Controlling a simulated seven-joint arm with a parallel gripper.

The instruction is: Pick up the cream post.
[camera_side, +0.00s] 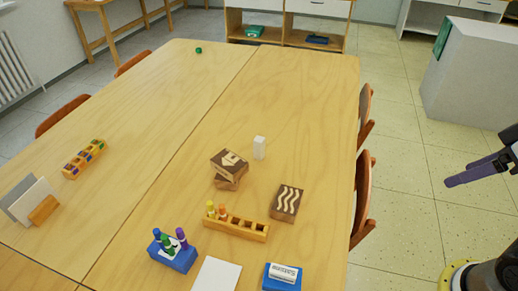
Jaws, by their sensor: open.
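A small upright cream-white post (259,148) stands on the wooden table, right of its middle seam. It is just behind and to the right of a stack of brown carved blocks, with a small gap between them. My gripper (452,183) is at the right edge of the picture, out past the table's right side and over the floor. Its purple fingers point left, well apart from the post. It looks empty.
Near the post are stacked carved blocks (229,166), a wavy-patterned block (286,203) and a wooden holder with pegs (237,226). A blue marker holder (173,253), white paper (217,275) and blue box (282,276) lie in front. Chairs (362,205) line the right edge. The far table is mostly clear.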

